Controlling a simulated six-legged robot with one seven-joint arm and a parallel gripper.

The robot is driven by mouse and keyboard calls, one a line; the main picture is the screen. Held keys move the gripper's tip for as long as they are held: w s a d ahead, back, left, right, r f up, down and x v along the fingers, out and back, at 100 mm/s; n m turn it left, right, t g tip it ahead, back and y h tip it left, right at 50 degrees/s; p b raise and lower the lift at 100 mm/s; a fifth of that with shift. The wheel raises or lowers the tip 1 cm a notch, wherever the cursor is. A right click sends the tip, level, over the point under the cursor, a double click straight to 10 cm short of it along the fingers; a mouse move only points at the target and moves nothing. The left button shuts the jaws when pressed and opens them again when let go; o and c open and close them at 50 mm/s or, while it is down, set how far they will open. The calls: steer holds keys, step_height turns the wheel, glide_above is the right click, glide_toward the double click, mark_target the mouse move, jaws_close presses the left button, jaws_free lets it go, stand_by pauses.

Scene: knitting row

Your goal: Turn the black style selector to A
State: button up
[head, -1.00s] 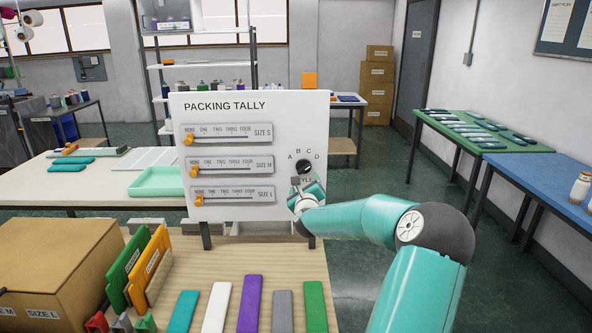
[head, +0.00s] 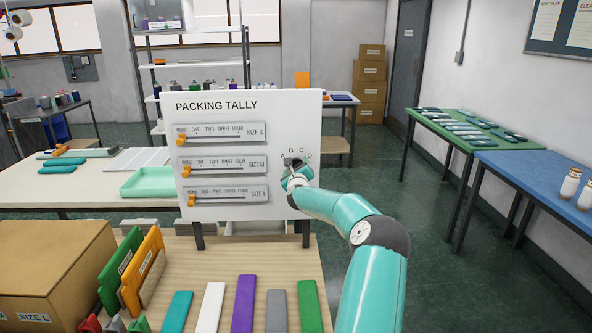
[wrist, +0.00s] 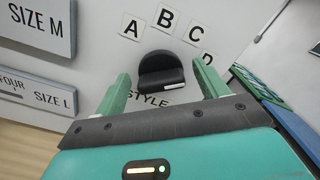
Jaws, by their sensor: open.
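The black style selector (wrist: 160,68) is a round knob with a raised bar on the white panel (head: 300,120). Letters A, B, C and D arc above it, with STYLE printed below. In the wrist view my gripper (wrist: 161,72) is open, with one finger on each side of the knob and visible gaps to both. I cannot tell whether the fingertips reach as deep as the knob. The knob's bar lies roughly sideways in this tilted view; which letter it points to is unclear. In the head view my gripper (head: 296,171) hides most of the knob.
Three sliders with orange handles, size S (head: 181,140), size M (head: 185,171) and size L (head: 191,199), sit left of the knob. Coloured slabs (head: 243,303), upright folders (head: 142,265) and a cardboard box (head: 50,260) lie below on the wooden table. Floor right of the panel is clear.

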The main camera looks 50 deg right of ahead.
steer(key=c, duration=1)
